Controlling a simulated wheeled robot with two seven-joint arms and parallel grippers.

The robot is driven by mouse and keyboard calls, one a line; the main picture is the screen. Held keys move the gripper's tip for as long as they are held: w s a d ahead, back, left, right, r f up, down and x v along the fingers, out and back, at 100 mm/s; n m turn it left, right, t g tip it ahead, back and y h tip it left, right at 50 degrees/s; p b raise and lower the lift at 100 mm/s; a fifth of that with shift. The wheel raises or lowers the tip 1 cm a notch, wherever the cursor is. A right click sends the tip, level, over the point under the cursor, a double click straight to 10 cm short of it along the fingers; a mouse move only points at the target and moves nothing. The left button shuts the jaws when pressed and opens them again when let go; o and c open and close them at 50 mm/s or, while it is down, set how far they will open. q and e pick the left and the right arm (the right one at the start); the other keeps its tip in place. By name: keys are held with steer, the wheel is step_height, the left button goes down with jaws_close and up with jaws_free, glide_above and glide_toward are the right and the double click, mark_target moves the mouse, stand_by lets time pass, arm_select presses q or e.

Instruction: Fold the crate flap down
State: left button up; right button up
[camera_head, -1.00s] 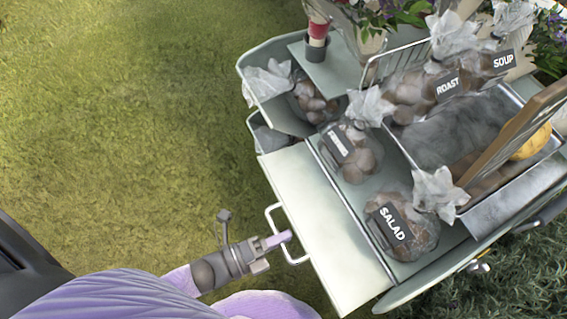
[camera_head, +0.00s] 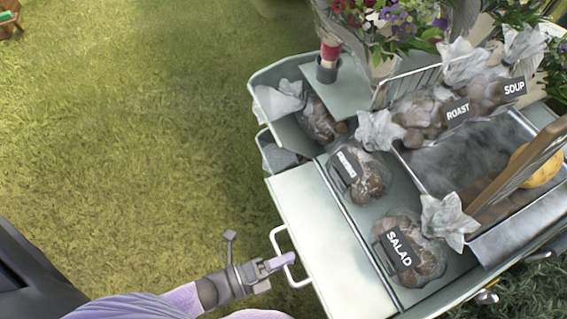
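The crate flap (camera_head: 322,238) is a pale green-white panel on the left side of the cart-like crate, with a white U-shaped handle (camera_head: 275,243) on its outer edge. It extends out beside the shelf of bagged goods. My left gripper (camera_head: 284,262) is at this handle, and a purple finger crosses over its outer bar. The other finger is hidden, so I cannot tell whether the gripper is shut on the bar. My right gripper is not in view.
Clear bags labelled SALAD (camera_head: 412,262), ROAST (camera_head: 428,116) and SOUP (camera_head: 490,98) sit on the crate, with another bag (camera_head: 362,180) near the flap. A metal tray (camera_head: 450,150) and flowers (camera_head: 385,25) are farther right and back. Open grass (camera_head: 130,150) lies left.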

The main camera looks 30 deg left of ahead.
arm_select(q)
steer(key=p+v, duration=0.1)
steer(key=v, duration=0.9)
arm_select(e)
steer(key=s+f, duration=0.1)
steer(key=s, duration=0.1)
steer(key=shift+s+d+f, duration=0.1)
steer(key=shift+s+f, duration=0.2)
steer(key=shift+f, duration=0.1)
